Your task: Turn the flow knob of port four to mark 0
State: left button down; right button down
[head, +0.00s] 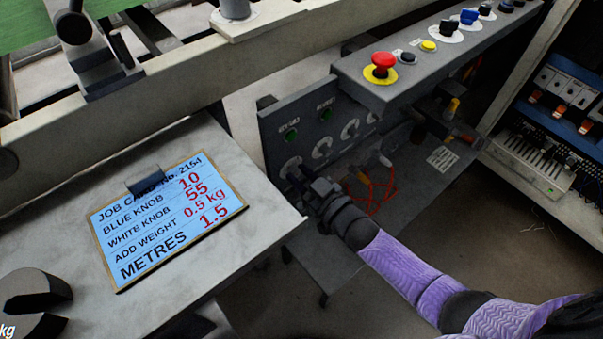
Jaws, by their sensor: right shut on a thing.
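My right gripper (302,179) is at the leftmost dial (290,164), shut on the knob there. The fingers hide most of that knob, so its pointer and mark cannot be read. Two more dials, the second (322,148) and the third (350,129), sit to its right, with part of another beyond. The port labels are too small to read. My left gripper is not in view.
A job card (165,220) lies on the pale table (230,165) at left. Above the panel, the ledge holds a red emergency button (382,62) and several knobs. Red cables (372,190) hang just right of my gripper. An open electrical cabinet (545,130) stands at right.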

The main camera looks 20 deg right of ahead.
jog(key=shift+n, duration=0.9)
jog(key=n, duration=0.2)
jog(key=shift+n, duration=0.4)
jog(key=n, duration=0.5)
jog(key=shift+f, duration=0.1)
jog(key=n, duration=0.7)
jog(key=shift+a+h, duration=0.1)
jog(key=shift+h, duration=0.3)
jog(key=shift+n+b, duration=0.3)
jog(key=shift+n, duration=0.5)
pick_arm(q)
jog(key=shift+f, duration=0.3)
pick_arm(e)
jog(key=shift+n, duration=0.3)
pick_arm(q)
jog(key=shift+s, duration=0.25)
